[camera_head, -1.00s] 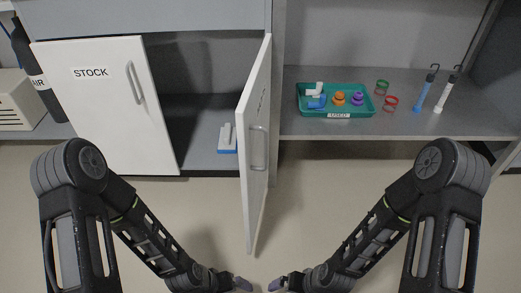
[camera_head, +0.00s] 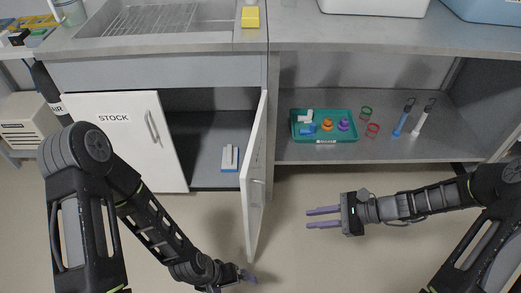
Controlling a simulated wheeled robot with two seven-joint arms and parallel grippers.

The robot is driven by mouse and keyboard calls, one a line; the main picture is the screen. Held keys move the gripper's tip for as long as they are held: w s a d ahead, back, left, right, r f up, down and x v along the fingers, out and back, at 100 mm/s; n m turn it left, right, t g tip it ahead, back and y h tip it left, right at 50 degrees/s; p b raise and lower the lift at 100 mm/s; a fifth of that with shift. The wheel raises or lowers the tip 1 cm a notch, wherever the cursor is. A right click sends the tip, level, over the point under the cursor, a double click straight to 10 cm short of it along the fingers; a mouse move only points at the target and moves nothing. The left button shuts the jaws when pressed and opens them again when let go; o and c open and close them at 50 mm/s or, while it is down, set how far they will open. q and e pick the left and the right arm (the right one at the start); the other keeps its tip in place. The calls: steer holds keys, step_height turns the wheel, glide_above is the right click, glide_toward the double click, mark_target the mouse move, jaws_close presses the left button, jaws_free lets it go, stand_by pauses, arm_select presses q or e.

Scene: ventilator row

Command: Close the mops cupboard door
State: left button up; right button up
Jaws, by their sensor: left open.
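A white cupboard door (camera_head: 254,180) stands wide open, seen nearly edge-on and swung out toward me. Its label is too slanted to read, so I cannot confirm that it says mops. Its handle is on the right-hand face. The door marked STOCK (camera_head: 126,140) is to its left and looks shut. My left gripper (camera_head: 250,277) is open and low, near the open door's bottom end; its fingers show poorly. My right gripper (camera_head: 307,218) is open and empty, to the right of the open door, with its two fingers pointing left at it, apart from it.
A blue and white object (camera_head: 230,159) lies inside the open cupboard. The shelf to the right holds a green tray (camera_head: 346,135) with small parts, coloured rings and two upright tools. A worktop (camera_head: 290,30) runs above. Floor between the door and my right gripper is clear.

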mark_target(248, 176)
steer(key=w+r+y, duration=0.1)
steer(key=r, duration=0.2)
steer(key=w+a+r+m+t+y, duration=0.1)
steer(key=r, duration=0.2)
steer(key=w+r+y, duration=0.1)
steer(key=r+y, duration=0.1)
steer(key=r, duration=0.1)
steer(key=shift+a+r+m+b, duration=0.2)
steer(key=shift+r+m+b, duration=0.05)
steer(key=shift+m+b, duration=0.15)
steer(key=shift+c, duration=1.4)
steer(key=r, duration=0.1)
steer(key=r+y, duration=0.2)
steer(key=r, duration=0.1)
steer(key=shift+s+a, duration=0.2)
steer(key=shift+s, duration=0.05)
jaws_close()
steer(key=shift+f, duration=0.1)
steer(key=shift+a, duration=0.1)
steer(key=a, duration=0.4)
steer(key=w+a+b, duration=0.1)
steer(key=a, duration=0.4)
steer(key=w+a, duration=0.1)
steer(key=a, duration=0.3)
steer(key=shift+w+a, duration=0.2)
steer(key=shift+a, duration=0.15)
